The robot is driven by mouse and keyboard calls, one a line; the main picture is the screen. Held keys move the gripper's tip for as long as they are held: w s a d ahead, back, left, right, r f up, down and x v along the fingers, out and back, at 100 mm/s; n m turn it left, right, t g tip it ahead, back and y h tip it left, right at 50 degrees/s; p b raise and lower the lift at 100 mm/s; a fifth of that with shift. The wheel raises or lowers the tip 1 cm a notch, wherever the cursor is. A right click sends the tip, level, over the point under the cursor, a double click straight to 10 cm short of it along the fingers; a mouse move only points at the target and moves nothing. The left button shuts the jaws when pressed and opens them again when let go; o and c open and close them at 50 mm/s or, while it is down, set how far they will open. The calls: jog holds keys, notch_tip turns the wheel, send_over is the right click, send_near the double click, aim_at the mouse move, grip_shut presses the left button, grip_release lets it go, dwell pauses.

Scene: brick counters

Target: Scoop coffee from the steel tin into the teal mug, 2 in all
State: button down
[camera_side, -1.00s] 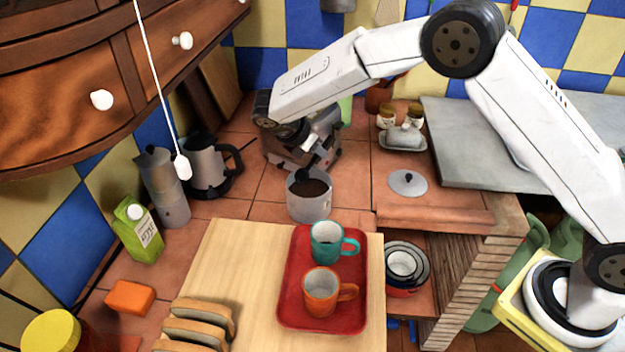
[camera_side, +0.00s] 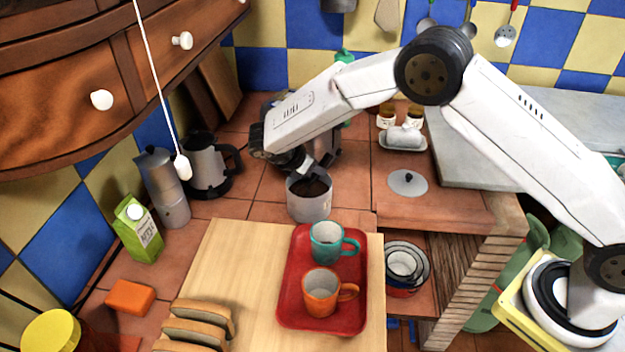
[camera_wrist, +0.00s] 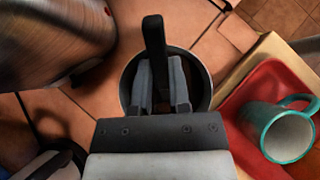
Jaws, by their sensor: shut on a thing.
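The steel tin (camera_side: 308,209) stands open on the tiled counter behind the wooden board, with dark coffee inside. My gripper (camera_side: 306,170) is at the tin's mouth, fingers pointing down. In the wrist view, my gripper (camera_wrist: 164,85) is shut on a black scoop handle (camera_wrist: 153,35) over the tin (camera_wrist: 204,90). The scoop's bowl is hidden, so I cannot tell if it holds coffee. The teal mug (camera_side: 326,243) stands upright on the red tray; it also shows in the wrist view (camera_wrist: 268,143).
An orange mug (camera_side: 319,296) shares the red tray (camera_side: 290,312) with the teal mug. A moka pot (camera_side: 164,187) and a dark jug (camera_side: 205,170) stand left of the tin. A round lid (camera_side: 407,183) lies to the right.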

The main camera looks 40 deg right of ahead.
jog(key=shift+d+r+y, duration=0.15)
jog(key=shift+r+y, duration=0.4)
jog(key=shift+r, duration=0.45)
jog(key=shift+d+r+y, duration=0.15)
jog(key=shift+r+y, duration=0.4)
jog(key=shift+r, duration=0.45)
jog(key=shift+d+r+y, duration=0.5)
jog(key=shift+r+y, duration=0.2)
jog(key=shift+y, duration=0.55)
jog(key=shift+d+r+y, duration=0.5)
jog(key=shift+r+y, duration=0.15)
jog(key=shift+y, duration=0.6)
jog(key=s+a+m, duration=0.3)
jog(key=s+m, duration=0.3)
jog(key=s, duration=0.4)
jog(key=s+a+m+y, duration=0.1)
jog(key=s+a+m, duration=0.3)
jog(key=s, duration=0.5)
jog(key=shift+s+a+m+g, duration=0.25)
jog(key=shift+s+m+g, duration=0.15)
jog(key=shift+m, duration=0.6)
jog(key=shift+f, duration=0.2)
